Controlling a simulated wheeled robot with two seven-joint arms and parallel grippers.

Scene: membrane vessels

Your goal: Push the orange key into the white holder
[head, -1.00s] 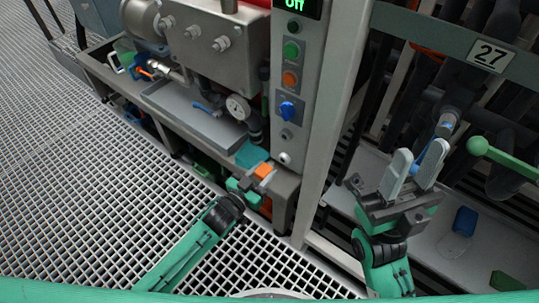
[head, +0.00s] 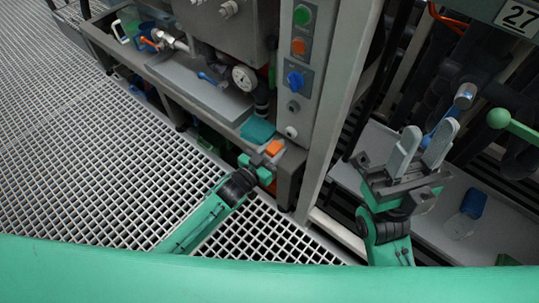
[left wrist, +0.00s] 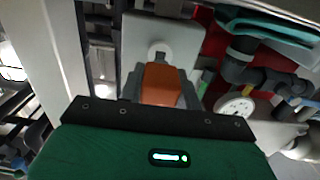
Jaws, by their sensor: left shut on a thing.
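The orange key (head: 274,147) is held in my left gripper (head: 268,156), at the foot of the grey control panel. In the left wrist view the orange key (left wrist: 161,85) stands between the grey fingers, its lower part against my gripper's dark edge. The white holder (head: 290,131) is a small round piece low on the panel, just up and right of the key. In the left wrist view the white holder (left wrist: 160,52) shows directly beyond the key, partly covered by it; I cannot tell whether they touch. My right gripper (head: 422,148) is open and empty, its fingers pointing up.
A blue switch (head: 295,81), an orange button (head: 298,46) and a green button (head: 301,15) sit above on the panel. A teal object (head: 257,130) lies beside the key. A gauge (head: 244,78) stands behind. A green-knobbed lever (head: 499,118) is right of my right gripper.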

